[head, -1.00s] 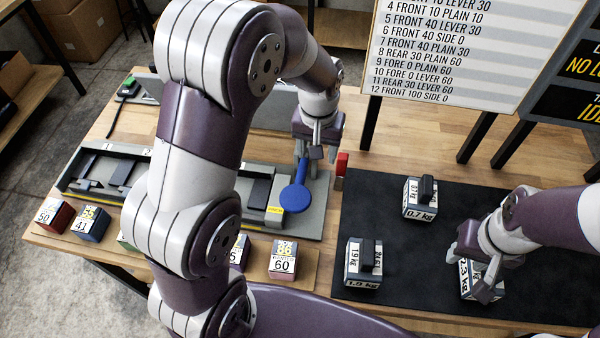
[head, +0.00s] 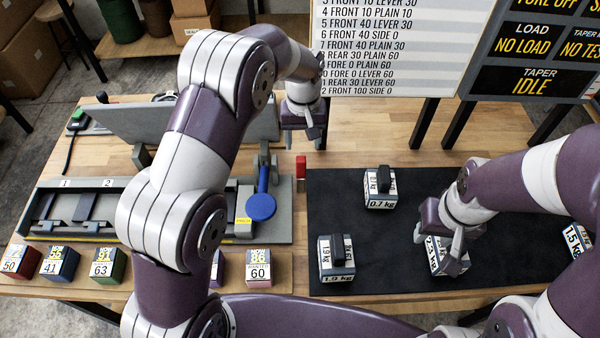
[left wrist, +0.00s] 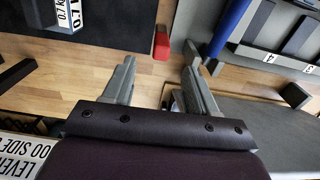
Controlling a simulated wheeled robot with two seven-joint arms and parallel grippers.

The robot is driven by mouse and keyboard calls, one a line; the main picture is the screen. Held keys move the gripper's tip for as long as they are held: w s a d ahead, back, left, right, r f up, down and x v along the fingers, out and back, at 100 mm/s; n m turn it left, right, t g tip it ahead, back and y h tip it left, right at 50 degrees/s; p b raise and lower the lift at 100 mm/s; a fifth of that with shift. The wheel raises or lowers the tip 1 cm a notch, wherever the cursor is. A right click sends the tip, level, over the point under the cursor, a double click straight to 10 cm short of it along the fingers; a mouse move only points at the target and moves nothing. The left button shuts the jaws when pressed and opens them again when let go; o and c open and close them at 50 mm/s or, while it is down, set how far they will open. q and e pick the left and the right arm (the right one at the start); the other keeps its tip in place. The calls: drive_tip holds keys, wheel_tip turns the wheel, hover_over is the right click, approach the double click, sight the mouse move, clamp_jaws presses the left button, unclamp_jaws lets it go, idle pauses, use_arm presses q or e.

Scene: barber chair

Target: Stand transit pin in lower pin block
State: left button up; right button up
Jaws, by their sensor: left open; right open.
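My left gripper (head: 304,138) is open and empty, above the wood behind the red piece. Its two fingers show apart in the left wrist view (left wrist: 160,78). My right gripper (head: 438,246) is open, with its fingers around a labelled weight (head: 447,262) on the black mat.
A blue round-ended lever (head: 261,206) stands at the right end of the grey tray (head: 120,232). Weights marked 0.7 kg (head: 380,190) and 1.9 kg (head: 336,262) rest on the black mat (head: 400,285). Several coloured blocks line the front edge. My left arm hides part of the tray.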

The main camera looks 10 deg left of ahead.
sight(301, 158)
use_arm(q)
drive_tip(key=f+p, duration=0.1)
drive_tip(key=f, duration=0.2)
drive_tip(key=f+p, duration=0.1)
drive_tip(key=f, duration=0.2)
drive_tip(key=f+p, duration=0.1)
drive_tip(key=f, duration=0.3)
drive_tip(key=shift+w+a+p, duration=0.15)
drive_tip(key=shift+a+p, duration=0.1)
drive_tip(key=shift+p, duration=0.15)
drive_tip(key=shift+w+f, duration=0.1)
drive_tip(key=shift+f, duration=0.3)
clamp_jaws()
drive_tip(key=shift+r, duration=0.1)
